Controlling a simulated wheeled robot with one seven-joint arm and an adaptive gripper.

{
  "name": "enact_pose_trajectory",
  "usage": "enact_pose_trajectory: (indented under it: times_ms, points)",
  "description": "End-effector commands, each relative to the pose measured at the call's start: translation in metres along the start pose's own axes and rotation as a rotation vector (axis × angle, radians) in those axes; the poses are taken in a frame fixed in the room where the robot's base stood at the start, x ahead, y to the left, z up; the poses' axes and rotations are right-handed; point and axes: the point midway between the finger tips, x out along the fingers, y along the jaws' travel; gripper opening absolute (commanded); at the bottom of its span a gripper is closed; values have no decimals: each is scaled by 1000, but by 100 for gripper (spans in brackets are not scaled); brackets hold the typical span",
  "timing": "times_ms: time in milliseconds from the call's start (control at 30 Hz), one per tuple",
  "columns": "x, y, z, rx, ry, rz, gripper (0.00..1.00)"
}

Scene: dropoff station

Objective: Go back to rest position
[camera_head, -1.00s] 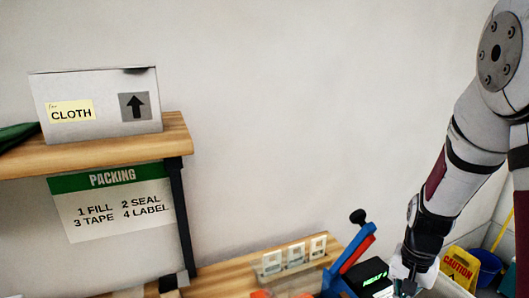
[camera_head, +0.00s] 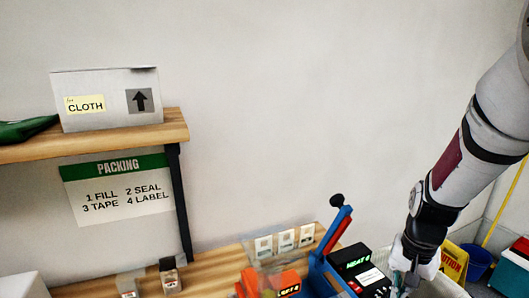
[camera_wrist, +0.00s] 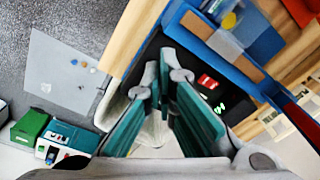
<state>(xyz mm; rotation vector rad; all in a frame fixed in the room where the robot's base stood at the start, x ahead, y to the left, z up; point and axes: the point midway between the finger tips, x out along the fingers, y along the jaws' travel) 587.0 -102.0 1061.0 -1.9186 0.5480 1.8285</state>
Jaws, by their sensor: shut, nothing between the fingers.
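My gripper (camera_head: 402,284) is at the lower right of the head view, at the end of my grey arm, next to the black box with the green display (camera_head: 352,258). Its tips are partly cut off or hidden there. In the wrist view the two teal-padded fingers (camera_wrist: 165,76) come together at their tips, with nothing held between them. Behind the tips is a dark surface with a red label and green digits.
A blue press with a lever (camera_head: 328,250) stands left of my gripper on the wooden bench (camera_head: 215,276). A CLOTH box (camera_head: 108,118) sits on a shelf at left. A yellow caution sign (camera_head: 455,260) and blue bucket (camera_head: 478,263) are at right.

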Motion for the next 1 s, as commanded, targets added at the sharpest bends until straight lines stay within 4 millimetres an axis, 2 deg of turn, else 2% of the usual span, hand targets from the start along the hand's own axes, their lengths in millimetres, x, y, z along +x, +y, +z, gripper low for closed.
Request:
enact_pose_trajectory:
  times_ms: [267,367,500,700,833,1000]
  points:
    - [-49,-15,18,-90,57,-47,0]
    - [-74,-21,31,-141,89,-70,0]
    - [-115,-27,57,-235,150,-100,0]
    - [-163,-27,100,-368,245,-127,0]
    - [-187,-22,128,-451,311,-133,0]
    - [-206,-13,159,-536,383,-129,0]
